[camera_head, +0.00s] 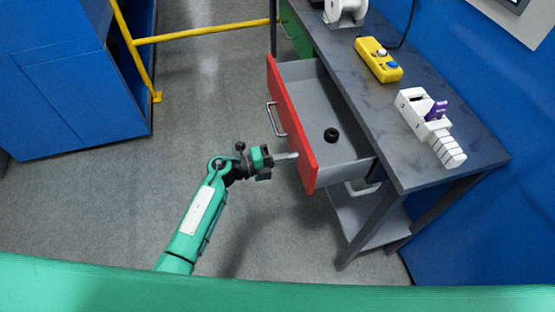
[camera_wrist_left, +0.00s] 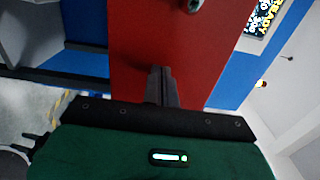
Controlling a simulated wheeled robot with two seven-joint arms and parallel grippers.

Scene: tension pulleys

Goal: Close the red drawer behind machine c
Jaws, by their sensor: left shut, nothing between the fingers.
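The red drawer (camera_head: 290,119) stands open under the grey bench top, with its red front facing left and a metal handle on that front. A small black round part (camera_head: 331,134) lies inside it. My left gripper (camera_head: 294,156) is shut and empty, with its fingertips at the lower part of the red front, below the handle. In the left wrist view, the shut fingers (camera_wrist_left: 161,86) point at the red front (camera_wrist_left: 150,45), and the end of the handle (camera_wrist_left: 194,5) shows at the top. I cannot tell whether the fingertips touch it. My right gripper is not in view.
The bench (camera_head: 400,150) carries a yellow control box (camera_head: 378,60) and a white device with a purple part (camera_head: 432,125). A green drawer (camera_head: 296,28) is farther back. A yellow rail (camera_head: 200,32) and blue cabinet (camera_head: 75,85) stand left. The floor between is clear.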

